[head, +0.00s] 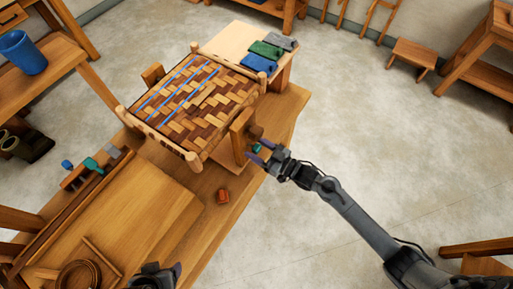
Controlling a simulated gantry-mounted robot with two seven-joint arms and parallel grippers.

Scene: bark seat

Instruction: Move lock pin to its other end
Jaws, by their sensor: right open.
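A woven seat frame (185,98) with brown and tan strips and several blue strips lies on the wooden bench. An upright wooden block (238,132) stands at its right corner. My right gripper (257,150) is open beside this block, its purple-tipped fingers pointing left. A small teal piece (257,148) shows between or just behind the fingers; it may be the lock pin, but I cannot tell. I cannot tell whether the fingers touch it. My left gripper (165,272) shows only partly at the bottom edge, over the bench front, and its jaws are unclear.
A small orange-red object (222,196) lies on the bench near its right edge. Green, blue and grey cloths (266,50) lie on a pale board behind the seat. Blue and teal tools (92,165) sit at the left. Open floor lies right of the bench.

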